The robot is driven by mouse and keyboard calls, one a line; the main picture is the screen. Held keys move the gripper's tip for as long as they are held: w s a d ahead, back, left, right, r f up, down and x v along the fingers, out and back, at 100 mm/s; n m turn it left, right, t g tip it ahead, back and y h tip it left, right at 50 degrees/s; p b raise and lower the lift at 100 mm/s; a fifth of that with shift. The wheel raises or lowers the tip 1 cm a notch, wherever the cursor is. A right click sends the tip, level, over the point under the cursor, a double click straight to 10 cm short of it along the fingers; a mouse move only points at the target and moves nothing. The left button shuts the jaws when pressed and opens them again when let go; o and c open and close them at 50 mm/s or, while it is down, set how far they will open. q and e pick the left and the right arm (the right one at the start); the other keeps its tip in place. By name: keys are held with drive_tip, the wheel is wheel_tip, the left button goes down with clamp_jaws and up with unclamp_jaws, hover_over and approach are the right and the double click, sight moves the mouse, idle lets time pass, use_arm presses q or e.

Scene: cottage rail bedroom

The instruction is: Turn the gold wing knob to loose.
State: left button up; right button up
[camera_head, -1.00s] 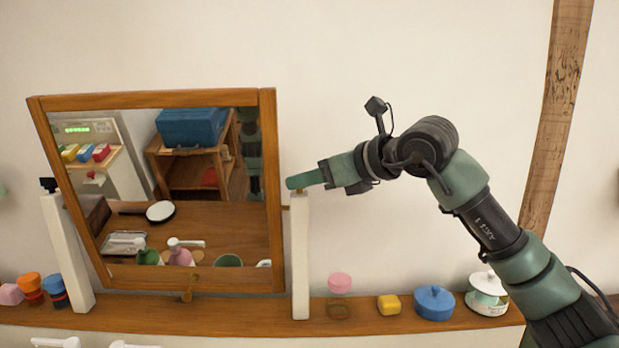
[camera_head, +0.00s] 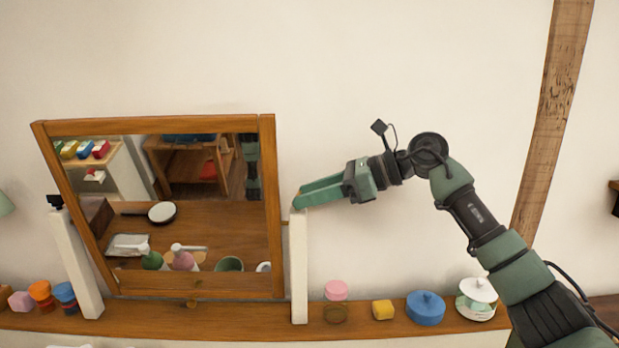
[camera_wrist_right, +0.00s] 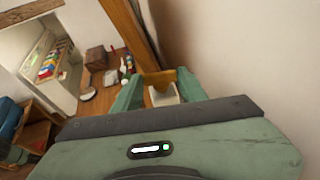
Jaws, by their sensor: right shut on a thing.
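The gold wing knob (camera_wrist_right: 158,79) shows in the right wrist view between my right fingers, above the white post (camera_wrist_right: 163,97). In the head view the fingers hide most or all of it at the top of the right white post (camera_head: 299,265). My right gripper (camera_head: 297,203) comes in from the right and is shut on the knob; its fingers (camera_wrist_right: 158,92) lie on both sides of it. The wood-framed mirror (camera_head: 270,220) stands tilted between two white posts. My left gripper is not in view.
Colored jars (camera_head: 41,295) stand at the left.

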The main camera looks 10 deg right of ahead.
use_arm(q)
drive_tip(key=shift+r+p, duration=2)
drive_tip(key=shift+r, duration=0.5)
use_arm(e)
drive_tip(key=shift+w+d+r+n+g+y, duration=0.1)
drive_tip(key=shift+w+n+g+y, duration=0.1)
drive_tip(key=shift+n+g, duration=0.7)
drive_tip(key=shift+w+r+n+g+y, duration=0.1)
drive_tip(key=shift+w+n+g+y, duration=0.1)
drive_tip(key=shift+n+g, duration=0.65)
drive_tip(key=shift+f, duration=0.1)
drive_tip(key=o, duration=1.4)
use_arm(q)
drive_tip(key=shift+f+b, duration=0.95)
drive_tip(key=shift+b, duration=0.05)
use_arm(e)
drive_tip(key=shift+v, duration=3.9)
